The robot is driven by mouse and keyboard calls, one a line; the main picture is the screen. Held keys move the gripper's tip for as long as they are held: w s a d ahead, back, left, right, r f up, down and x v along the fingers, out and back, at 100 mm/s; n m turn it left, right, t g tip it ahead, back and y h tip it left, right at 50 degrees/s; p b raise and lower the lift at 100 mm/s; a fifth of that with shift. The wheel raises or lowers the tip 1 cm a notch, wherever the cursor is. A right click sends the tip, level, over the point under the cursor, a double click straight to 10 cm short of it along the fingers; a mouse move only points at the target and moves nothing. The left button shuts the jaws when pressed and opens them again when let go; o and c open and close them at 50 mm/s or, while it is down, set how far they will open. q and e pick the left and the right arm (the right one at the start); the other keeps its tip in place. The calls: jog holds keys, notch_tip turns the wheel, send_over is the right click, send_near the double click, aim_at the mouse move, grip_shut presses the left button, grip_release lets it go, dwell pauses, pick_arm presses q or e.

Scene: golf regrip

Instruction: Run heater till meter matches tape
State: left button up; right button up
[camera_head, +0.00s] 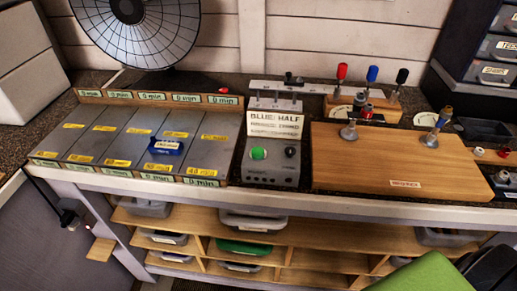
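A round dish with a dark wire grille (135,25), which looks like the heater, stands at the back left. A grey control box (272,172) with a green button (258,153) and a black knob (291,152) sits mid-bench. A card (275,125) above it reads "BLUE HALF"; its smaller text is unclear. Left of it is a grey panel (207,156) in strips with yellow tape labels (118,162) and green-edged "0 min" labels. A small blue item (166,146) lies on the panel. I cannot make out a meter reading.
A wooden board (400,160) lies on the right, with metal-footed posts at its back edge. Red, blue and black-handled tools (372,75) stand behind it. Shelves with bins (255,222) are under the bench. A green object (425,275) is at lower right.

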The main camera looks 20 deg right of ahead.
grip_shut()
jog(key=shift+d, duration=0.15)
dwell(1.0)
